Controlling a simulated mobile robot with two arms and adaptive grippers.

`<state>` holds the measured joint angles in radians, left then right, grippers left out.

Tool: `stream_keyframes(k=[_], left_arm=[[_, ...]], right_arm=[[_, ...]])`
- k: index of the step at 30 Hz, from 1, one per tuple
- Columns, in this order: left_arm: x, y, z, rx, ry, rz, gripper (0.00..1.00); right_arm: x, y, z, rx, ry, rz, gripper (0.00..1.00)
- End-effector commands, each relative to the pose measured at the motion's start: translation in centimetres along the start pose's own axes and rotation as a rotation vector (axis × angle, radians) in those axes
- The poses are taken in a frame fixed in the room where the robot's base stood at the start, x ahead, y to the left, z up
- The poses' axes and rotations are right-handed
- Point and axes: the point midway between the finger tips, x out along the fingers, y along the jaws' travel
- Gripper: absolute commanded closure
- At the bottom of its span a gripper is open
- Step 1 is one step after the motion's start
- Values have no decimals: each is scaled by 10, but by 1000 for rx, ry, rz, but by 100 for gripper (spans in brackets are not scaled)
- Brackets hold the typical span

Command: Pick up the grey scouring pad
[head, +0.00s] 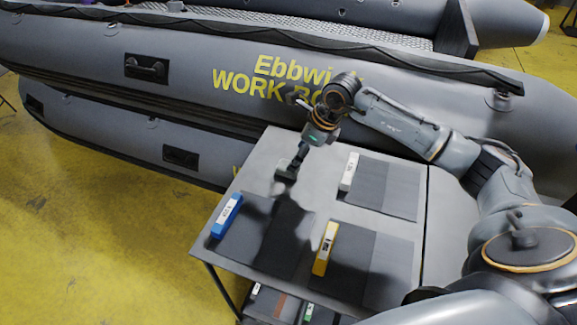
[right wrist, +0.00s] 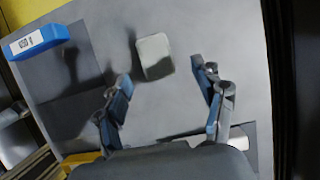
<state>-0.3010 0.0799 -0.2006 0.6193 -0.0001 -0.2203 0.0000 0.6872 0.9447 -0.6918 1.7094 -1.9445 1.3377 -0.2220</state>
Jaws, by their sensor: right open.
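The grey scouring pad (right wrist: 154,57) is a small, light grey block with rounded corners, lying on the grey table top (right wrist: 205,25) in the right wrist view. My right gripper (right wrist: 164,78) is open and empty above the table, its fingers spread to either side with the pad between and just past the tips. In the head view my right gripper (head: 287,172) points down over the table's far left part, and the pad is hard to make out beside the fingers. My left gripper is not in view.
Blue (head: 227,215), white (head: 349,171) and yellow (head: 325,248) labelled blocks stand at the edges of dark mats (head: 384,186) on the table. A large grey inflatable boat (head: 200,65) lies right behind the table. Yellow floor is to the left.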

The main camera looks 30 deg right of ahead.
Motion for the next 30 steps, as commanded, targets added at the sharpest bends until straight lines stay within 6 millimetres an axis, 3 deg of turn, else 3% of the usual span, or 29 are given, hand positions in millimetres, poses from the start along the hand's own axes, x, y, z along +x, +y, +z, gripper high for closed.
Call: stream_keyframes(k=[5, 9, 18, 25, 30], left_arm=[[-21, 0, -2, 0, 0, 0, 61], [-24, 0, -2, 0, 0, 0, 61], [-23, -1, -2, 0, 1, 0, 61], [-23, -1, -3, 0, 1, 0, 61], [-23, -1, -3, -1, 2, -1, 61]], right_arm=[[23, 7, 5, 1, 3, 7, 31], [42, 6, 4, 2, 1, 3, 31], [48, 5, 3, 0, 1, 2, 31], [48, 5, 3, 0, 1, 2, 78], [48, 5, 3, 0, 1, 2, 80]])
